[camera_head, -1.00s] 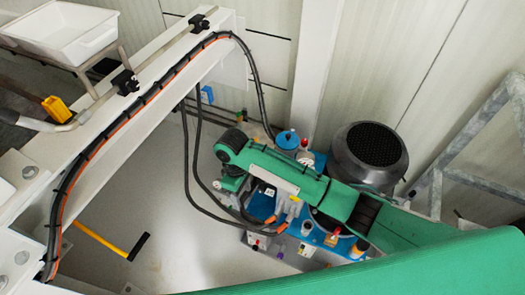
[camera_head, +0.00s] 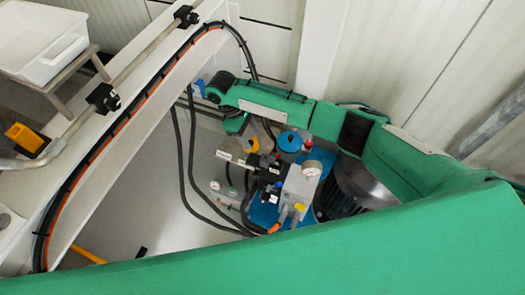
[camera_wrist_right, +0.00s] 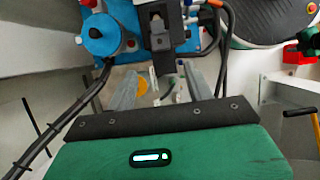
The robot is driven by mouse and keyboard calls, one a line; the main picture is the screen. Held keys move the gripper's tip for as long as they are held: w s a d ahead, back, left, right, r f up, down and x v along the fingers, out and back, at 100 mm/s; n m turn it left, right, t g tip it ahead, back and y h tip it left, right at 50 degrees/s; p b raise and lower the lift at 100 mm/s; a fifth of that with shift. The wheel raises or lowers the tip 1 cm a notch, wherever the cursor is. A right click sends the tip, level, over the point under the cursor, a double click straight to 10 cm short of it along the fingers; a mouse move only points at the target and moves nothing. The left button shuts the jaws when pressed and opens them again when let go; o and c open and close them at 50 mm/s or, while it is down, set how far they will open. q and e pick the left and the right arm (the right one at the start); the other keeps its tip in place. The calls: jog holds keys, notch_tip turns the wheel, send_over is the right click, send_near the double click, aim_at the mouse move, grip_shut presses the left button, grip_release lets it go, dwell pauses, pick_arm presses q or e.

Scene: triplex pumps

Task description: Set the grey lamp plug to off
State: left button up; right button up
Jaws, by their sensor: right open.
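My right arm (camera_head: 275,100) reaches across the pump unit from the right, its end at the unit's far left side. My right gripper (camera_wrist_right: 160,92) shows in the right wrist view with its two grey fingers apart and nothing held. A small yellow part (camera_wrist_right: 144,86) and thin pale parts show between and beyond the fingers, blurred. I cannot make out the grey lamp plug for certain in either view. My left gripper is not in view.
A white beam (camera_head: 120,135) and a white tray (camera_head: 42,45) stand at the left. A wall closes the back.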

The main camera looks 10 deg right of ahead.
aim_at(263, 157)
jog(key=x, duration=1.1)
jog(key=shift+p, duration=0.4)
jog(key=shift+s+d+f, duration=0.15)
jog(key=shift+d+f, duration=0.05)
jog(key=shift+f, duration=0.45)
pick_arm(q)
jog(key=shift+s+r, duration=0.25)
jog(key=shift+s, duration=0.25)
